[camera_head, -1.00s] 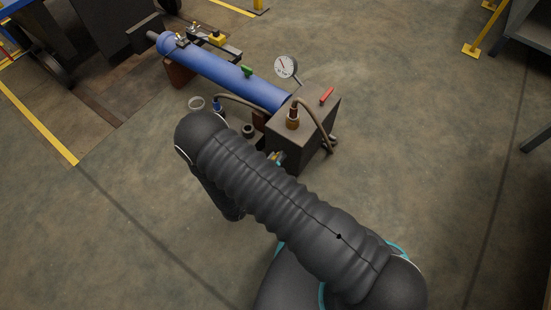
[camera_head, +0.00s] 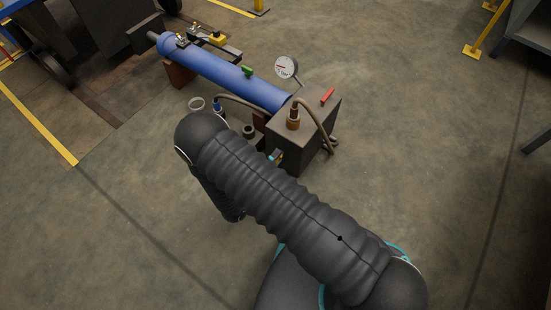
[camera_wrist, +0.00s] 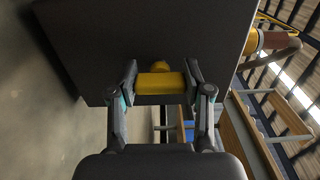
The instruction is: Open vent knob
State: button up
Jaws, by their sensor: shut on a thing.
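The vent knob (camera_wrist: 160,83) is yellow and shows in the wrist view on the face of the dark box (camera_wrist: 150,30). My gripper (camera_wrist: 160,86) has its two fingers closed on the knob's left and right sides. In the head view the same dark box (camera_head: 305,125) stands at the end of the blue cylinder (camera_head: 220,70). There my own arm hides most of the gripper and the knob. How far the knob is turned cannot be told.
A round gauge (camera_head: 286,67), a red lever (camera_head: 328,95) and a brass fitting with a hose (camera_head: 294,117) sit on or by the box. A green handle (camera_head: 248,71) is on the cylinder. The floor right of the box is clear.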

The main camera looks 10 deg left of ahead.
dwell(0.3)
jog(key=o, duration=1.2)
jog(key=shift+c, duration=0.2)
jog(key=v, duration=1.2)
jog(key=shift+d, duration=0.1)
